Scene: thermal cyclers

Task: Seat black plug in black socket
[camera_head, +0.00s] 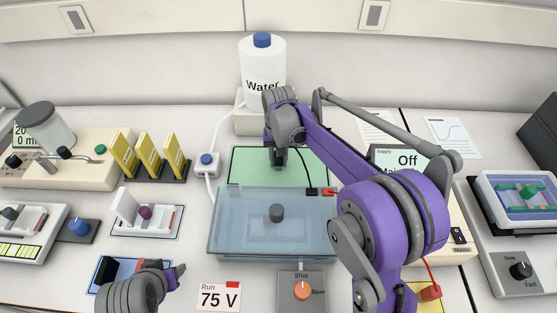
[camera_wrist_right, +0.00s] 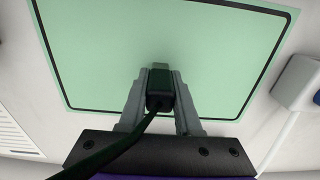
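My right gripper (camera_head: 277,157) points down above the green mat (camera_head: 245,165) behind the blue tank. In the right wrist view its two fingers (camera_wrist_right: 160,105) are closed on both sides of a black plug (camera_wrist_right: 160,88), and a black cable trails from it. In the head view the cable runs to a black fitting (camera_head: 312,191) at the tank's back right corner, beside a red one (camera_head: 329,192). I cannot make out a black socket; my right arm hides part of the power supply (camera_head: 400,156). My left gripper (camera_head: 178,272) is at the lower left, its opening unclear.
The clear blue tank (camera_head: 232,240) with a grey knob stands in front of the mat. A water bottle (camera_head: 262,70) stands behind it. Yellow racks (camera_head: 148,152) stand at left. A red plug (camera_head: 430,292) with a red wire is at lower right, near my right arm.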

